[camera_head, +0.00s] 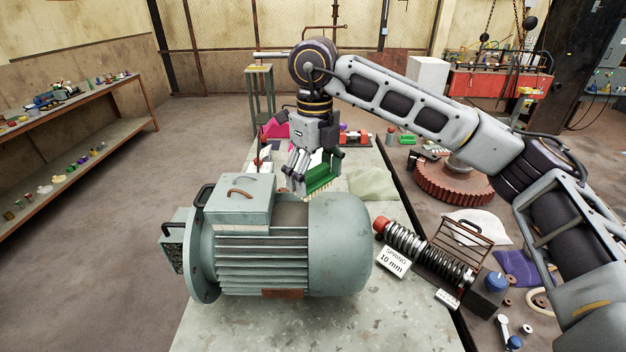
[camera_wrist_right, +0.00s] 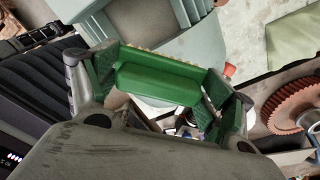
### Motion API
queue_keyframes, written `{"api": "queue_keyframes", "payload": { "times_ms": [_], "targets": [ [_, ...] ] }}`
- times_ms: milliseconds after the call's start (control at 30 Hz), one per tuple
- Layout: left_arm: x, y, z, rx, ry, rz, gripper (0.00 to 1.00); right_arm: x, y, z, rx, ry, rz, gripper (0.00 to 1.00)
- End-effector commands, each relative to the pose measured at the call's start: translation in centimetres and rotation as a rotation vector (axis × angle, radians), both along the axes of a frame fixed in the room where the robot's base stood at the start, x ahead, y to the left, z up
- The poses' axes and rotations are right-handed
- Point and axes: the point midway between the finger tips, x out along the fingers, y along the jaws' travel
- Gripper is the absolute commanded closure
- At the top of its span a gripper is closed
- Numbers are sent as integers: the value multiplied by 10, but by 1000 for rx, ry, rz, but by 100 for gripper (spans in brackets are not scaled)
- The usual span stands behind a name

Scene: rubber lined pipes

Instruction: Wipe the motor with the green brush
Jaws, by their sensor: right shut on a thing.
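The motor (camera_head: 262,250) is a large grey-green ribbed machine lying on its side on the table, with a box on top and a flange at its left end. My right gripper (camera_head: 305,178) is shut on the green brush (camera_head: 322,174). It holds the brush just above and behind the motor's top, with the pale bristles pointing down. I cannot tell whether the bristles touch the housing. In the right wrist view the brush (camera_wrist_right: 158,77) lies between both fingers, with part of the motor (camera_wrist_right: 175,30) beyond it. My left gripper is not in view.
A large spring (camera_head: 425,250) with a "SPRING 10 mm" card (camera_head: 394,261) lies right of the motor. A red gear (camera_head: 450,184) is farther right. A pink item (camera_head: 275,126) and small parts stand behind. A shelf (camera_head: 75,145) is at far left, with open floor before it.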

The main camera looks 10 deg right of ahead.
Motion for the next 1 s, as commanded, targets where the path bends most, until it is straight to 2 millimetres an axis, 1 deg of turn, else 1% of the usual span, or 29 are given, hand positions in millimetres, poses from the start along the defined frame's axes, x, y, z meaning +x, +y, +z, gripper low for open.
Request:
{"api": "queue_keyframes", "payload": {
  "times_ms": [33,100,300,400,533,1000],
  "targets": [
    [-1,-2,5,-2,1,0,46,0,-1,8,1,-1,1,40],
    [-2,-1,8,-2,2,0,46,0,-1,14,1,-1,1,40],
    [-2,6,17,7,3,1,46,0,-4,32,2,-2,3,40],
    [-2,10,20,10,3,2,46,0,-5,38,1,-2,3,40],
    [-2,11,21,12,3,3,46,0,-5,40,1,-1,4,40],
    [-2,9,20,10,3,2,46,0,-5,39,1,-1,4,40]
  ]
}}
